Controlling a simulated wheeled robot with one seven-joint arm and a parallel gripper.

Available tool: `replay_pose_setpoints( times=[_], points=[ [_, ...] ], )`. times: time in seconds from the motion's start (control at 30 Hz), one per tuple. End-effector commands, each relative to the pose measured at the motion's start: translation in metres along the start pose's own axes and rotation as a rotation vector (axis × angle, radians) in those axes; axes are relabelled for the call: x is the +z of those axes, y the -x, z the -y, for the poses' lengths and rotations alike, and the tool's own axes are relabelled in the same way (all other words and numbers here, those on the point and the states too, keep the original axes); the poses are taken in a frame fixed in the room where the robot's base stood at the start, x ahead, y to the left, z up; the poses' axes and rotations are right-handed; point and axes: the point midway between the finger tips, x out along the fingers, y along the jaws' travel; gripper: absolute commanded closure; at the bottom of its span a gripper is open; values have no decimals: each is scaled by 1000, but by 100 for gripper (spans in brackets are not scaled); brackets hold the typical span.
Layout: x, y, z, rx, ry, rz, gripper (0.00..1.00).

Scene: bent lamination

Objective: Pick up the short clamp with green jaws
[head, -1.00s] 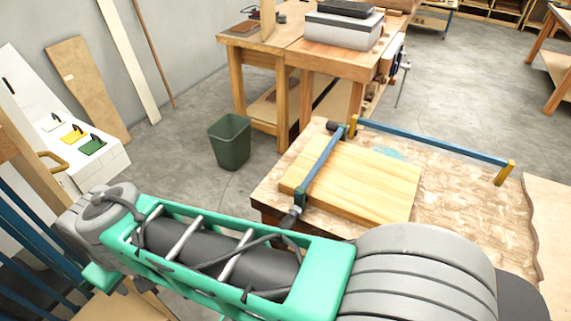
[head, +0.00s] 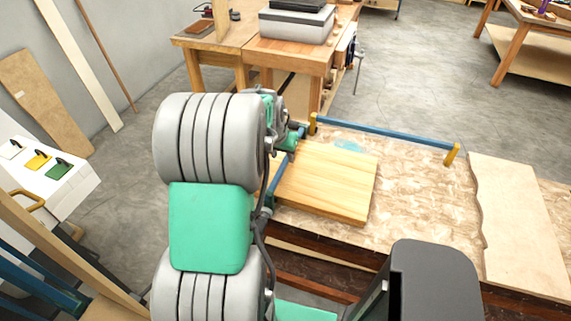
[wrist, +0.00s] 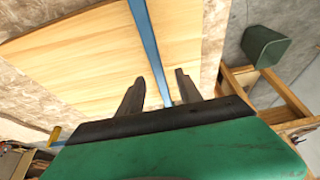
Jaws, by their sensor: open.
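The short clamp's blue bar (head: 276,176) lies along the left side of a pale wooden board (head: 330,185) in the head view. My arm covers much of it, and its green jaws are hard to make out there. In the wrist view the blue bar (wrist: 145,32) runs over the board (wrist: 75,65) and down between my fingers. My gripper (wrist: 160,78) is open, one finger on each side of the bar. I cannot tell whether the fingers touch it. The clamp's jaws are not visible in the wrist view.
A longer blue clamp (head: 385,131) with yellow jaws lies behind the board on the chipboard-topped bench (head: 420,205). A wavy-edged pale panel (head: 515,225) lies at right. A green bin (wrist: 265,45) shows in the wrist view. Wooden workbenches (head: 290,55) stand behind.

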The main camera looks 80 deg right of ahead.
Motion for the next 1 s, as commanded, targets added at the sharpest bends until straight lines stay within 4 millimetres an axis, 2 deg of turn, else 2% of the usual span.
replay_pose_setpoints(
  times=[0.3,0.53,1.0],
  points=[
    [-3,-48,-3,0,1,2,58],
    [-3,-52,-2,-1,1,-1,58],
    [-3,-52,-2,-1,2,0,96]
  ],
)
